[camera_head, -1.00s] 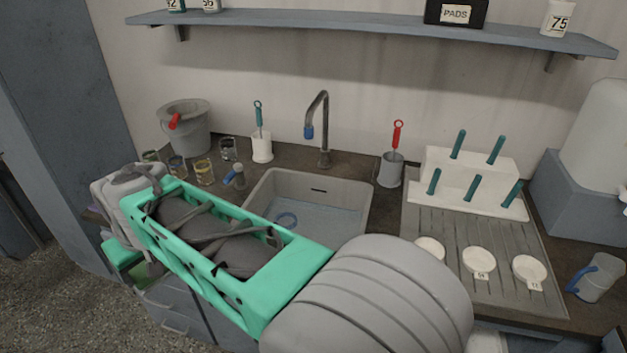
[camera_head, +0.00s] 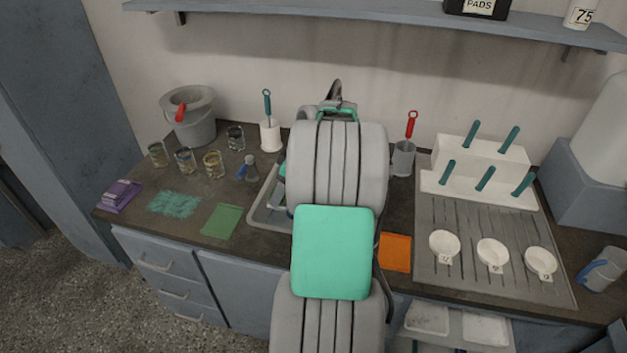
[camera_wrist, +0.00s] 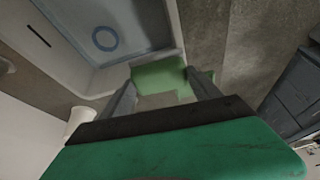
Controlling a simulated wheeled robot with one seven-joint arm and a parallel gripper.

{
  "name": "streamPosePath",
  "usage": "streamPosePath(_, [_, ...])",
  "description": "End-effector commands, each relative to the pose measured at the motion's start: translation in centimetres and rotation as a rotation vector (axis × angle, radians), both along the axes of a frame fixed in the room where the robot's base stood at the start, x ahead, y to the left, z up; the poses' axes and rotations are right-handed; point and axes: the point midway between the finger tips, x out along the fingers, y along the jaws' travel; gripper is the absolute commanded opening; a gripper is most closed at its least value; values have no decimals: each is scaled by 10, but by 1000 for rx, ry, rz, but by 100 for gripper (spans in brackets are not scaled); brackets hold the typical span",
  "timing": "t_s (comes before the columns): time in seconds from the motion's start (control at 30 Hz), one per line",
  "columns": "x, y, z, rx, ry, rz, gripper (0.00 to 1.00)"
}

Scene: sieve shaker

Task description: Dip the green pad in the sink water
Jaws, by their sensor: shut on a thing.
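The green pad (camera_wrist: 160,74) is in the wrist view, held between the two grey fingers of my gripper (camera_wrist: 162,82). My gripper is shut on it. The pad appears in front of a corner of the sink's rim; its height above the rim is hard to tell. The sink (camera_wrist: 135,42) fills the upper left of that view, with a blue ring (camera_wrist: 105,38) on its floor. In the head view my arm covers most of the sink (camera_head: 262,210), and the gripper and held pad are hidden behind the arm.
Left of the sink are a green square (camera_head: 221,220), a teal scribbled patch (camera_head: 173,204), purple pads (camera_head: 118,196), several glass jars (camera_head: 213,165) and a bucket (camera_head: 188,118). An orange square (camera_head: 395,252) and the drainboard (camera_head: 470,215) with white dishes lie right.

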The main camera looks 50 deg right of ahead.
Motion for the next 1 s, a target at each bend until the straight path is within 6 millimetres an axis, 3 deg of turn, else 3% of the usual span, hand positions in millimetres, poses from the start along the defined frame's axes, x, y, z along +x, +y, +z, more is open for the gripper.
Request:
streamPosePath(0.03, [-14, -21, -2, 4, 3, 13, 40])
streamPosePath(0.1, [-29, -42, -7, 3, 2, 44, 40])
streamPosePath(0.27, [-48, -64, -15, -1, 1, 84, 40])
streamPosePath(0.47, [-51, -66, -31, 0, 1, 90, 40])
streamPosePath(1.0, [-50, -65, -107, 0, 2, 89, 40])
